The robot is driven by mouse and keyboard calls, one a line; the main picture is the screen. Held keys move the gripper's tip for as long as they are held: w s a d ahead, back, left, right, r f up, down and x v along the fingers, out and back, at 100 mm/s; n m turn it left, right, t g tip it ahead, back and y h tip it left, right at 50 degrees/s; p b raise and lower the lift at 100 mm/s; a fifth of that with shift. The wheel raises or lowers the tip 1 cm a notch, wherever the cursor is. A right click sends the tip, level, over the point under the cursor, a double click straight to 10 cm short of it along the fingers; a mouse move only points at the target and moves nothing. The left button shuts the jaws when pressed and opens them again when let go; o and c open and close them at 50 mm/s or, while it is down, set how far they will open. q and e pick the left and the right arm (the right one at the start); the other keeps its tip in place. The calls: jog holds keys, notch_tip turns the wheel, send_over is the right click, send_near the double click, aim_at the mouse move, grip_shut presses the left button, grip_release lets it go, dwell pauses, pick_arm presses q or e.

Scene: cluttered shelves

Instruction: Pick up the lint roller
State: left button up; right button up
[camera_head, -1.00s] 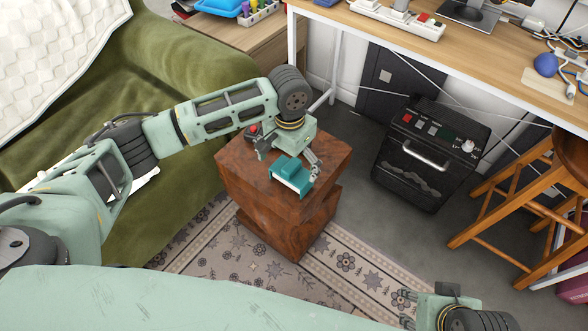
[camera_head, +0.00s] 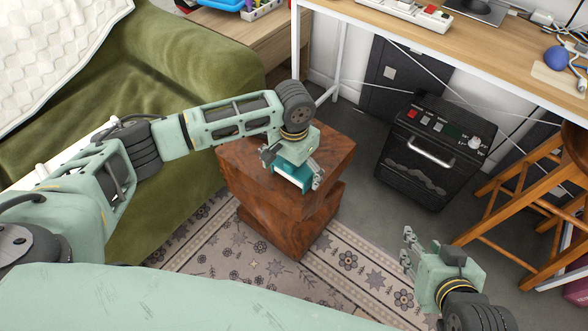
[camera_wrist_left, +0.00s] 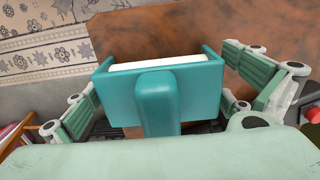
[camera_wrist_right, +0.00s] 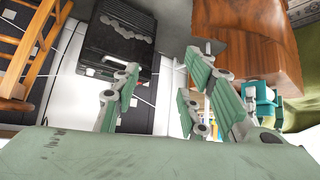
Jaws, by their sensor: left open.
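The lint roller (camera_head: 294,178) is a teal holder with a white roll, lying on the brown wooden side table (camera_head: 262,208). In the left wrist view the lint roller (camera_wrist_left: 170,88) sits between the open fingers, its teal handle pointing toward the palm. My left gripper (camera_head: 292,170) is over the table, fingers spread on either side of the roller, with gaps visible on both sides. My right gripper (camera_head: 406,250) hangs in the air over the floor right of the table, empty with its fingers apart. In the right wrist view, the fingers (camera_wrist_right: 160,105) have nothing between them.
A small red object (camera_wrist_left: 312,115) lies close to the left gripper's right finger. A green sofa (camera_head: 180,60) stands left of the table. A black heater-like box (camera_head: 436,150), a wooden stool (camera_head: 540,200) and a desk (camera_head: 480,50) are to the right. A patterned rug (camera_head: 330,270) lies in front.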

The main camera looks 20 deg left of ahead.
pick_arm(q)
jog(key=shift+c, duration=0.5)
jog(key=c, duration=1)
jog(key=shift+r, duration=0.1)
